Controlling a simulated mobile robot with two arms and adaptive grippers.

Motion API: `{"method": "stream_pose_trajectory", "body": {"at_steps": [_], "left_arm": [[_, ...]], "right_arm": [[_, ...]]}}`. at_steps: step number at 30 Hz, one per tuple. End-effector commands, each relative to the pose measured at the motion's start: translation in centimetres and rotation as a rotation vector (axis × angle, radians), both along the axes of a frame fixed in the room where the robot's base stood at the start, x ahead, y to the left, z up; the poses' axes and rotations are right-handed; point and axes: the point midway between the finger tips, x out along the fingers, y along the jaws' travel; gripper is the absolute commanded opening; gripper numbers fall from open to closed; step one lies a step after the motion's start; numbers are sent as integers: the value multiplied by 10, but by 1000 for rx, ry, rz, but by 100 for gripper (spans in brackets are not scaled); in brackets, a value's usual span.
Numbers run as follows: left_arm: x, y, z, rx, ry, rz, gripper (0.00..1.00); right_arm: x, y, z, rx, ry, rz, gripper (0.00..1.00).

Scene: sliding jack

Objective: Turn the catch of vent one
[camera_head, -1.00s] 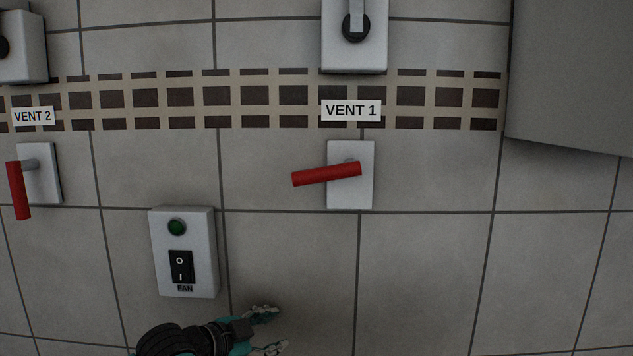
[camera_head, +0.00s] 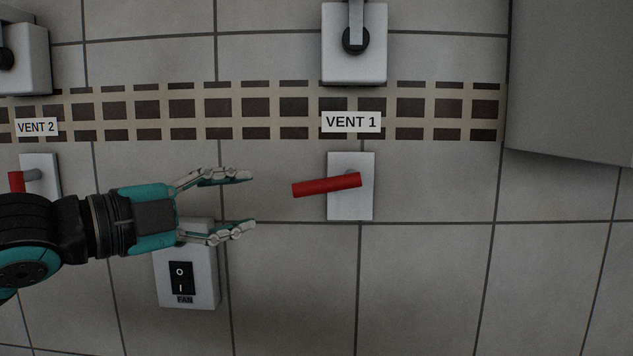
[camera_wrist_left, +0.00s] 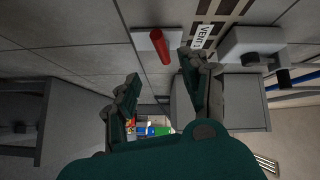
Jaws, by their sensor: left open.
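The catch of vent one is a red handle (camera_head: 325,185) on a pale wall plate (camera_head: 351,207), under the VENT 1 label (camera_head: 351,122). The handle points left, its free end slightly lower. My left gripper (camera_head: 252,202) is open and empty, left of the handle's free end and apart from it, its fingers pointing right. In the left wrist view the red handle (camera_wrist_left: 161,46) shows beyond the open fingers of the left gripper (camera_wrist_left: 158,87). My right gripper is not in view.
A fan switch box (camera_head: 205,289) is partly hidden behind my left gripper. The VENT 2 red handle (camera_head: 16,181) is at the far left, partly covered by my arm. A grey box (camera_head: 572,80) juts out at upper right. The wall right of the plate is clear.

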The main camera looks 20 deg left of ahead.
Motion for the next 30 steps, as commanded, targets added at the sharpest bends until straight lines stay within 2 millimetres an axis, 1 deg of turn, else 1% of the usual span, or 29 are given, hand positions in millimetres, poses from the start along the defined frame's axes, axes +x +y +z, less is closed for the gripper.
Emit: {"method": "stream_pose_trajectory", "body": {"at_steps": [1, 5, 15, 18, 21, 24, 30], "left_arm": [[7, -7, 5, -4, 1, -8, 46], [29, -18, 4, -5, 2, -7, 46], [94, -51, 2, -5, 3, -3, 46], [109, -60, 1, -2, 2, -2, 46], [121, -65, 1, -3, 1, -1, 46], [128, -68, -1, -3, 1, 0, 46], [133, -71, -2, -1, 0, 1, 46]], "right_arm": [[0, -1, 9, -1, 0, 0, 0], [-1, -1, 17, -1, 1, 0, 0], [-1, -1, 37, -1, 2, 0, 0], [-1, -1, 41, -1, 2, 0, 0], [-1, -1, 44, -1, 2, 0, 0], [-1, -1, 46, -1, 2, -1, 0], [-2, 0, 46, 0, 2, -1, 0]]}}
